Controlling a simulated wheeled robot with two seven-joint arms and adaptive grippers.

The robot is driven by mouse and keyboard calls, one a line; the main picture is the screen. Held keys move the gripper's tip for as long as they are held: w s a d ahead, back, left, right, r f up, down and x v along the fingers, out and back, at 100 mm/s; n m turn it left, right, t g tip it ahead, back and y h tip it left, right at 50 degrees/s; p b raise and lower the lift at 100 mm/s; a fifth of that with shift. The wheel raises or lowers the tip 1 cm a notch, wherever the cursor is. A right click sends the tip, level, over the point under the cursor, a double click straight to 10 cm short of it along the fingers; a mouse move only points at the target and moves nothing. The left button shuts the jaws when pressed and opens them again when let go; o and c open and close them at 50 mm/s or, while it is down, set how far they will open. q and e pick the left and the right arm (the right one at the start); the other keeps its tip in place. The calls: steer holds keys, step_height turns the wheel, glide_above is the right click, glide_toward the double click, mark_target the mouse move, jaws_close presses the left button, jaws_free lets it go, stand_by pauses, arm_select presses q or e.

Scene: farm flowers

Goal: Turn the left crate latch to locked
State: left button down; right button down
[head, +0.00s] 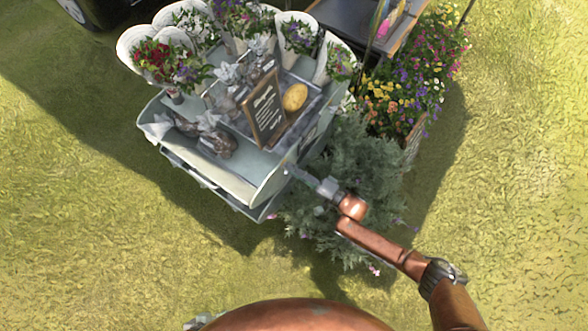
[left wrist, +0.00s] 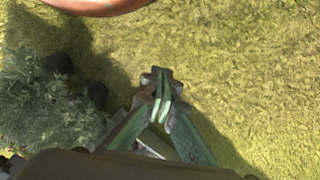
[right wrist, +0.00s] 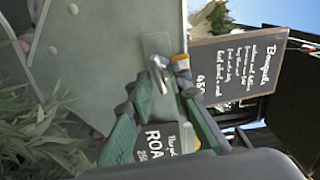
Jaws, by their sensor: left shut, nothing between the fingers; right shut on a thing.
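A small metal latch lever (right wrist: 157,70) with an orange-brown end (right wrist: 180,62) sits on a pale plate (right wrist: 157,43) on the grey-green side panel (right wrist: 95,45) in the right wrist view. My right gripper (right wrist: 166,80) is shut on the lever, its fingers partly covering it. In the head view my right gripper (head: 297,174) reaches the right end of the flower stand (head: 232,185); the latch is too small to make out there. Which way the latch is set, I cannot tell. My left gripper (left wrist: 160,98) is shut and empty above the grass in the left wrist view.
A framed chalkboard (head: 267,108), a yellow oval object (head: 294,97) and wrapped bouquets (head: 170,62) stand on the flower stand. A leafy grey-green bush (head: 365,165) crowds my right forearm. Colourful flowers (head: 405,95) grow behind it. Open grass (head: 90,230) lies left and front.

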arm_select(q)
steer(key=shift+w+d+f, duration=0.3)
steer(key=shift+w, duration=0.1)
arm_select(e)
steer(key=shift+s+f+m, duration=0.15)
steer(key=shift+f+m, duration=0.1)
steer(key=shift+m, duration=0.55)
steer(key=c, duration=2.1)
jaws_free()
arm_select(q)
steer(key=shift+s+r, duration=0.1)
steer(key=shift+s, duration=0.1)
arm_select(e)
steer(key=shift+o, duration=1.4)
steer(key=shift+r, duration=0.1)
arm_select(q)
steer(key=shift+w, duration=0.15)
arm_select(e)
steer(key=v, duration=1.2)
